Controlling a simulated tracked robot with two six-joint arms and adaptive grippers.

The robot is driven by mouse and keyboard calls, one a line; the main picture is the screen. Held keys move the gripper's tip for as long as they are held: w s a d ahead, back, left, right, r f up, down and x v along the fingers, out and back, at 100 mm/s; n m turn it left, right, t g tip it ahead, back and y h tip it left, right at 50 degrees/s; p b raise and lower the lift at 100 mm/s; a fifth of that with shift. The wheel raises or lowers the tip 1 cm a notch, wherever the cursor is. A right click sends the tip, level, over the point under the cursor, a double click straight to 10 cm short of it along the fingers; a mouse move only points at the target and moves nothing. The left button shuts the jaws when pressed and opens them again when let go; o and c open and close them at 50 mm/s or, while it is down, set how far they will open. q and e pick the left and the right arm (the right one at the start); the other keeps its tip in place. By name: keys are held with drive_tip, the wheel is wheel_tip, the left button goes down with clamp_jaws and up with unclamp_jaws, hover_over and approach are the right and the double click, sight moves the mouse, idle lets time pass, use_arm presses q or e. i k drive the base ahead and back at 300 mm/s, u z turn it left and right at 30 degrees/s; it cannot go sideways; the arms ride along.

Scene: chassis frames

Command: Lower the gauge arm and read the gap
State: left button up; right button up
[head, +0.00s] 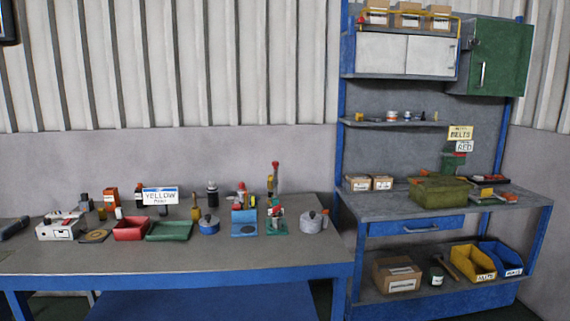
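No gripper of mine shows in the head view. I cannot clearly identify a gauge arm. A tall upright lever with a red top (275,166) stands at the back of the left workbench. In front of it is a small device on a green base (276,229), with red and pale parts. A blue stand or plate (244,229) is to its left, with small red and yellow items behind. These things are too small to read a scale or gap.
The left workbench (200,258) has a clear front strip. It also holds a red tray (130,229), a green tray (170,231), a blue-banded pot (209,225), a grey pot (312,222) and a "YELLOW" sign (160,196). A shelving bench with a green cabinet (501,57) stands right.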

sight(276, 163)
drive_tip(key=z, duration=0.35)
drive_tip(key=i, duration=0.95)
drive_tip(key=u, duration=0.45)
